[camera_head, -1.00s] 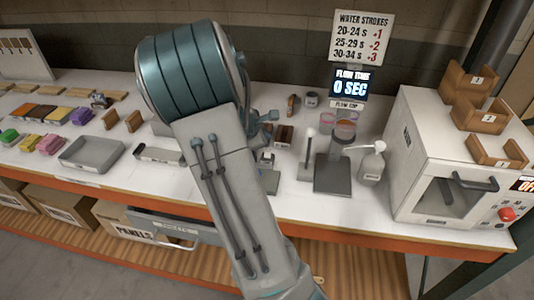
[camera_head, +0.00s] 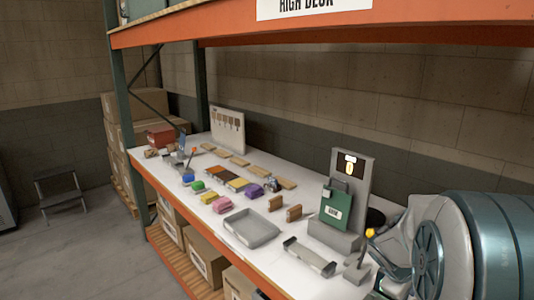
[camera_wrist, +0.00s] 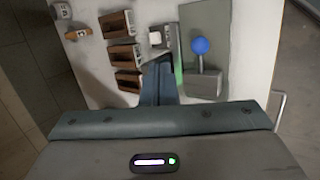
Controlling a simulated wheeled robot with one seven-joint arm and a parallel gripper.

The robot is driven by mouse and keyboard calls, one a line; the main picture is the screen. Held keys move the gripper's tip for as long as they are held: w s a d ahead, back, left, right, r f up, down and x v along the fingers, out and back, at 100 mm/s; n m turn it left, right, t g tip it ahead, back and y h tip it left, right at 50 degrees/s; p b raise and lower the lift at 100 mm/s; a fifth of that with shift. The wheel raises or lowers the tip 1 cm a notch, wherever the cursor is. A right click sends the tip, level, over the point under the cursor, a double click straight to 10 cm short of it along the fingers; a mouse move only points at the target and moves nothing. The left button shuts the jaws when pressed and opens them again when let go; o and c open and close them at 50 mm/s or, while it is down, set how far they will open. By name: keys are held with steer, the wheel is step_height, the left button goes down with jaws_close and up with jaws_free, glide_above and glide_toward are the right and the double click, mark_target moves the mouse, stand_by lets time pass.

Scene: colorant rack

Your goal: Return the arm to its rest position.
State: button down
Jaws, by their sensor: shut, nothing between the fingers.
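My gripper (camera_wrist: 160,66) shows in the wrist view, with its dark fingers together and nothing between them. It points at a white surface with small brown holders beyond the fingertips. In the head view my arm (camera_head: 470,245) fills the lower right corner, its large teal joint in front of the bench's right end. I cannot make out the gripper itself in the head view.
The white bench (camera_head: 215,220) holds a grey tray (camera_head: 251,228), colored blocks and a green-fronted unit (camera_head: 335,205). In the wrist view brown holders (camera_wrist: 120,53) and a blue ball on a stem (camera_wrist: 200,46) lie close to the fingers.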

steer(key=s+a+r+m+y, duration=0.3)
steer(key=s+a, duration=0.4)
steer(key=a, duration=0.3)
steer(key=s+a+r+m+t+y, duration=0.1)
steer(key=s+a+r+m+y, duration=0.2)
steer(key=s+a, duration=0.4)
steer(key=a, duration=0.3)
steer(key=shift+s+a+r+m, duration=0.2)
steer(key=shift+s+a+m, duration=0.15)
steer(key=shift+m, duration=0.05)
